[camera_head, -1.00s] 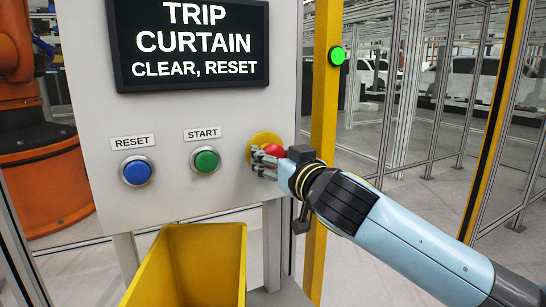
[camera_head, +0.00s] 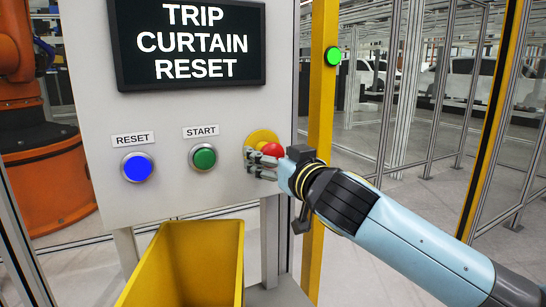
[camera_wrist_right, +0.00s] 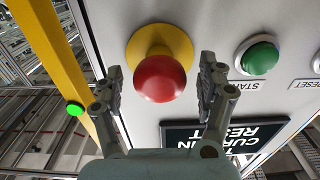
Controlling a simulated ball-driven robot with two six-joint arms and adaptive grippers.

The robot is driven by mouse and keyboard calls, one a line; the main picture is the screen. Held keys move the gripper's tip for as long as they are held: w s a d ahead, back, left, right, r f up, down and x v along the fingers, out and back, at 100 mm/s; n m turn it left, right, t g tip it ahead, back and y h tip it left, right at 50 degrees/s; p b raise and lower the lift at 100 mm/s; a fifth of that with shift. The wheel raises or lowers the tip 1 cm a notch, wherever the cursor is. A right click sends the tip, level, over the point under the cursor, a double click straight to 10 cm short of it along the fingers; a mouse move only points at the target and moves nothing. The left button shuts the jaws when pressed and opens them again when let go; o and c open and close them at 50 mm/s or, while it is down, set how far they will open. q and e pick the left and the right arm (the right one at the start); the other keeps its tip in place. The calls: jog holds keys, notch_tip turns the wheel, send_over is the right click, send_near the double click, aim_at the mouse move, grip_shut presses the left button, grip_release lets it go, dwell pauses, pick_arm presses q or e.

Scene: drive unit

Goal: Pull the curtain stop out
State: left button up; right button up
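The red mushroom-shaped stop button (camera_head: 271,150) sits on a yellow round base (camera_head: 262,136) at the right of the grey panel. My right gripper (camera_head: 252,163) is at the button, and its fingers partly cover it in the head view. In the right wrist view the red button (camera_wrist_right: 160,78) shows between the two spread fingers (camera_wrist_right: 161,70), with a visible gap on each side. The gripper looks open and holds nothing. My left gripper is in neither view.
The screen (camera_head: 190,42) reads TRIP CURTAIN RESET. The blue RESET button (camera_head: 137,167) glows. The green START button (camera_head: 204,157) is left of the stop. A yellow bin (camera_head: 190,265) stands below. A yellow post (camera_head: 322,120) with a green light (camera_head: 334,57) stands right.

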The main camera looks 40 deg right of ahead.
jog(key=shift+s, duration=0.25)
jog(key=v, duration=1.1)
jog(key=shift+s, duration=0.2)
